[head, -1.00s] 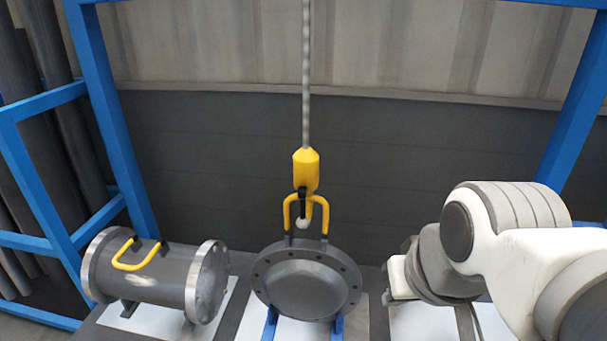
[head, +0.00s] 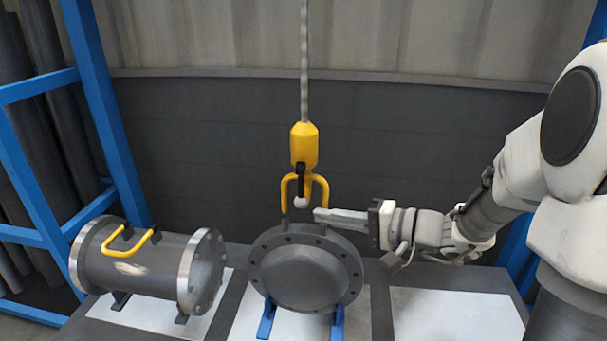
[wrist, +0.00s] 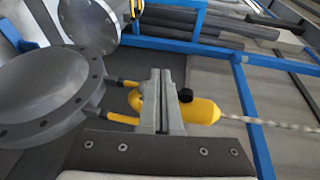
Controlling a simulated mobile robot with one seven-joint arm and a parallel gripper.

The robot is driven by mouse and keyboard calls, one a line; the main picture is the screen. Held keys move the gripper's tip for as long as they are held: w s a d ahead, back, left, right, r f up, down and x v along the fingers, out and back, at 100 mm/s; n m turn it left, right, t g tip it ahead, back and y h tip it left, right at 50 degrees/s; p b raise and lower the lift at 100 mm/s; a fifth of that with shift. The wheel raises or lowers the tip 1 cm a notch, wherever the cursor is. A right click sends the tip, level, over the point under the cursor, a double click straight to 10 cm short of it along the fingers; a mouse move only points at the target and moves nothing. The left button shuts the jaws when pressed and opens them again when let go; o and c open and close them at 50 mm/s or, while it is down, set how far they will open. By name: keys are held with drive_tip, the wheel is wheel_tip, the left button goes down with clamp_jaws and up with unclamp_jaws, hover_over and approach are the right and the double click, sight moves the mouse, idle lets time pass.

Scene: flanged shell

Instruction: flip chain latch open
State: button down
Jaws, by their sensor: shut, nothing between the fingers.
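The yellow hook block (head: 304,145) hangs from a chain (head: 304,60) above the flanged shell (head: 305,272). Its dark latch (head: 300,180) points down and ends in a pale ball (head: 300,202). The shell's yellow handle (head: 321,190) stands up around the hook's lower end. My gripper (head: 320,215) is shut and empty, its tips just right of and slightly below the ball. In the wrist view, the fingers (wrist: 160,78) cover part of the yellow block (wrist: 203,110); a small black knob (wrist: 186,95) shows beside them. Whether the fingers touch the latch cannot be told.
A grey flanged pipe (head: 145,265) with a yellow handle lies to the left on the bench. A blue frame (head: 105,110) stands at the left. A white pad (head: 450,313) at the right is bare.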

sight(301, 190)
drive_tip(key=w+d+f+m+t, duration=0.1)
drive_tip(key=w+d+m+t, duration=0.1)
drive_tip(key=w+d+t, duration=0.2)
drive_tip(key=shift+w+d+f+m+h, duration=0.15)
drive_tip(key=shift+w+d+m+h, duration=0.2)
drive_tip(key=shift+d, duration=0.45)
drive_tip(key=shift+s, duration=0.1)
drive_tip(key=x, duration=1)
drive_tip(key=shift+s, duration=0.1)
drive_tip(key=shift+a+h, duration=0.1)
drive_tip(key=shift+h, duration=0.15)
